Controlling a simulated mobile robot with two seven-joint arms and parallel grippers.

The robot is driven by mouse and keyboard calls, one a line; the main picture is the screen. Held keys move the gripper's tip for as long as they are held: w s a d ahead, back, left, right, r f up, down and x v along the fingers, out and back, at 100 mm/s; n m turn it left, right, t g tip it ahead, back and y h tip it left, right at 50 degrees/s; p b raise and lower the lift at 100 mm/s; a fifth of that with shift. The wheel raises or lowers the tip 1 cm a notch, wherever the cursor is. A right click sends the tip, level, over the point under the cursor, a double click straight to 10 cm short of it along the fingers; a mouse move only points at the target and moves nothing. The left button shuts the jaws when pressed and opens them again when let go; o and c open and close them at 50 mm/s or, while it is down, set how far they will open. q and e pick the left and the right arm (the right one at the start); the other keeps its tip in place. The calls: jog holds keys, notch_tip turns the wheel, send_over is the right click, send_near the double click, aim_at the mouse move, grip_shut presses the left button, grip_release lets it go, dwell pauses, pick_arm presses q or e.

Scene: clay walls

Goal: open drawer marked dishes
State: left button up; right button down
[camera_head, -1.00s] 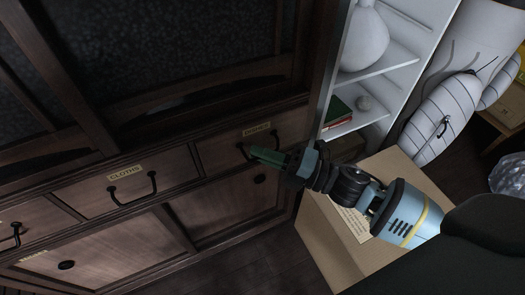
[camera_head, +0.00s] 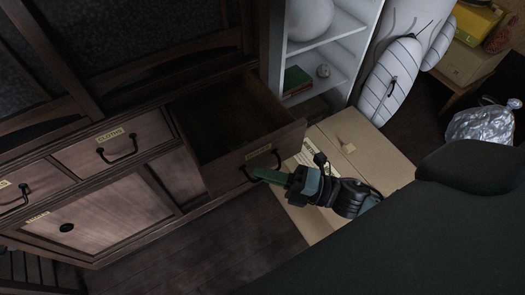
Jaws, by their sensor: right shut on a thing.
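The dishes drawer (camera_head: 233,163) stands pulled far out of the dark wooden cabinet, and its inside looks empty where I can see it. Its label (camera_head: 259,151) sits on the front panel, small and tilted. My right gripper (camera_head: 262,173) is shut on the drawer's dark handle (camera_head: 277,160), and its green fingers cover part of the handle. My left gripper is not in view.
The cloths drawer (camera_head: 128,146) to the left is shut. A cardboard box (camera_head: 378,153) stands on the floor close to the right of the open drawer. A white shelf (camera_head: 325,77) stands behind it. Dark floor (camera_head: 190,253) lies free below the cabinet.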

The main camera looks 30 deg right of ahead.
jog(key=shift+s, duration=0.45)
jog(key=c, duration=1.8)
grip_release()
jog(key=shift+c, duration=0.2)
jog(key=shift+d, duration=0.1)
jog(key=v, duration=0.7)
jog(key=shift+s+d, duration=0.25)
jog(key=shift+s, duration=0.05)
jog(key=shift+f, duration=0.1)
